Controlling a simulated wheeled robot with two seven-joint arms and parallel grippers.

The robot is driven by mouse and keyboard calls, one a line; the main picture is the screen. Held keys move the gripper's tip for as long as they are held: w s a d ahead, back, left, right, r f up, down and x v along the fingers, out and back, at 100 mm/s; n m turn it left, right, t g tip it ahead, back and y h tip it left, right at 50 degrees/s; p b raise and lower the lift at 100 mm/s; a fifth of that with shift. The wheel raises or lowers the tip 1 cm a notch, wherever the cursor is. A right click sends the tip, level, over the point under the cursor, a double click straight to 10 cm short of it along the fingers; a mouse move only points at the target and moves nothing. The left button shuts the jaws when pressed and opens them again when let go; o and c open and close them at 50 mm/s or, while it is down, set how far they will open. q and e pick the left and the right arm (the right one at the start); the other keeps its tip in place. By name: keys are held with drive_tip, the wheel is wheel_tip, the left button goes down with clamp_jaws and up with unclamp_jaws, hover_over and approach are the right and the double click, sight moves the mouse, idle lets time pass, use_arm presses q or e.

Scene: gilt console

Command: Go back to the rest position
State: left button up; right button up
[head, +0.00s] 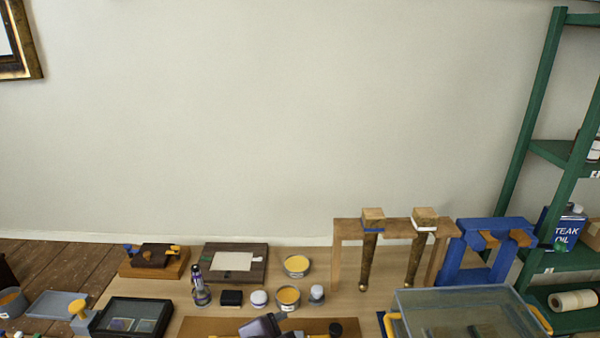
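Neither of my grippers shows in the head view, and no part of my arms can be made out. The view takes in a light wooden worktop (215,300) along the bottom, with a plain wall (280,120) behind it. A wooden stand (345,228) holds two dark tapered legs (368,262) with pale square tops, hanging point down. Whether my grippers are open or shut cannot be seen.
A clear bin (460,300) with yellow handles stands front right, before a blue stand (465,262). A green shelf (535,140) rises at right. Tins (288,297), a bottle (200,292) and a black-framed tray (130,318) crowd the front. The space above is clear.

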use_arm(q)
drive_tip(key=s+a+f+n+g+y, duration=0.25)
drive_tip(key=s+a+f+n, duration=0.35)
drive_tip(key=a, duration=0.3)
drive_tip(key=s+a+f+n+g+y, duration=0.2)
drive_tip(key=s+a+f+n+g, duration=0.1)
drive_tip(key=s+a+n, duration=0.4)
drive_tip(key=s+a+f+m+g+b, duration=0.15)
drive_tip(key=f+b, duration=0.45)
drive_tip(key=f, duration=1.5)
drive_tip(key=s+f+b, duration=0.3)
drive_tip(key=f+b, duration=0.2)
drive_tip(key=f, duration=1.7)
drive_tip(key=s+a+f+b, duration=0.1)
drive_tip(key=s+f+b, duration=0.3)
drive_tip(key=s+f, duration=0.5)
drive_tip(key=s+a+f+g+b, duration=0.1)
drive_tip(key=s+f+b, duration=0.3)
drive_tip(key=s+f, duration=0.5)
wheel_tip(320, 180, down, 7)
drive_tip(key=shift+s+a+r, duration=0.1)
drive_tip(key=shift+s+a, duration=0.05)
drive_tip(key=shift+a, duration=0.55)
